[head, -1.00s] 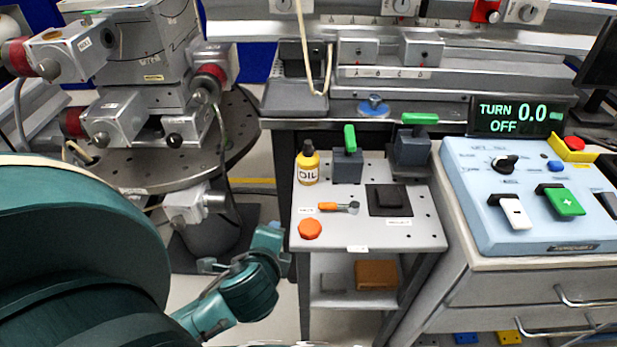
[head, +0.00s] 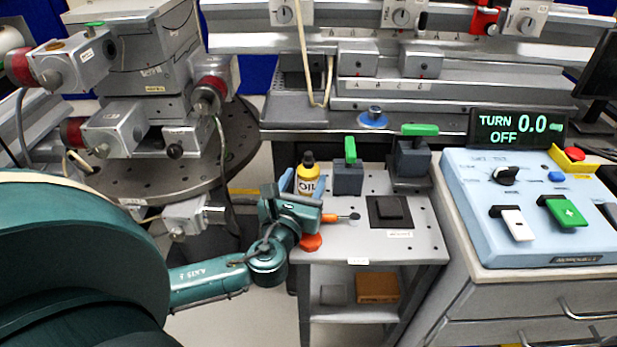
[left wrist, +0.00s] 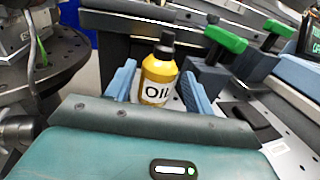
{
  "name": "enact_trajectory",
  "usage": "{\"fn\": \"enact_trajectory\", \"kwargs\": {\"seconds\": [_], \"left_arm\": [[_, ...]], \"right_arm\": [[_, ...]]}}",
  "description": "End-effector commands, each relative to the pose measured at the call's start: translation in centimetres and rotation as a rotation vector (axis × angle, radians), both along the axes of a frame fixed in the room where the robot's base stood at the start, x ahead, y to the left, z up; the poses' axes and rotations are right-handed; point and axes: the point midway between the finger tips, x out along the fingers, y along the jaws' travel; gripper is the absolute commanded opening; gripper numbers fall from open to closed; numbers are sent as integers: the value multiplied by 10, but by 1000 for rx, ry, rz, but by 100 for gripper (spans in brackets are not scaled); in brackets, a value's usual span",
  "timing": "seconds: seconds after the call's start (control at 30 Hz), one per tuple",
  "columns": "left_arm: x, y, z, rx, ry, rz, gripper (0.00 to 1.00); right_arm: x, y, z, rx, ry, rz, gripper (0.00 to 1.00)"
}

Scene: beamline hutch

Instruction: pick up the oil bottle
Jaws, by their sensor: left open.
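The oil bottle (head: 308,177) is yellow with a black cap and a white label reading OIL. It stands upright at the back left of the small grey cart top (head: 356,237). My left gripper (head: 296,182) is at the cart's left side, just in front of the bottle, and partly hides its lower part. In the left wrist view the bottle (left wrist: 157,76) shows between the two blue fingers (left wrist: 160,88), which are apart. I cannot tell how far the fingertips reach along its sides. My right gripper is not in view.
Right of the bottle stand two grey blocks with green handles (head: 348,178) (head: 411,157). An orange-handled tool (head: 333,218), an orange knob (head: 311,242) and a black pad (head: 389,212) lie on the cart. A round perforated table (head: 160,181) is at left, a blue control panel (head: 530,200) at right.

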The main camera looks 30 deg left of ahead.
Motion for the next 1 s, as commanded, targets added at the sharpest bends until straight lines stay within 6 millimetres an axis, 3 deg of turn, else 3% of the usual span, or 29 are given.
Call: {"fn": "enact_trajectory", "kwargs": {"seconds": [0.4, 0.73, 1.0], "left_arm": [[48, 14, 0, -2, -2, 1, 53], [54, 16, 0, -4, 2, 0, 53], [54, 16, 0, -2, 1, 0, 31]], "right_arm": [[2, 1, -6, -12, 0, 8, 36], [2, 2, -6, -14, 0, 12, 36], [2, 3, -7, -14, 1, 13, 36]]}}
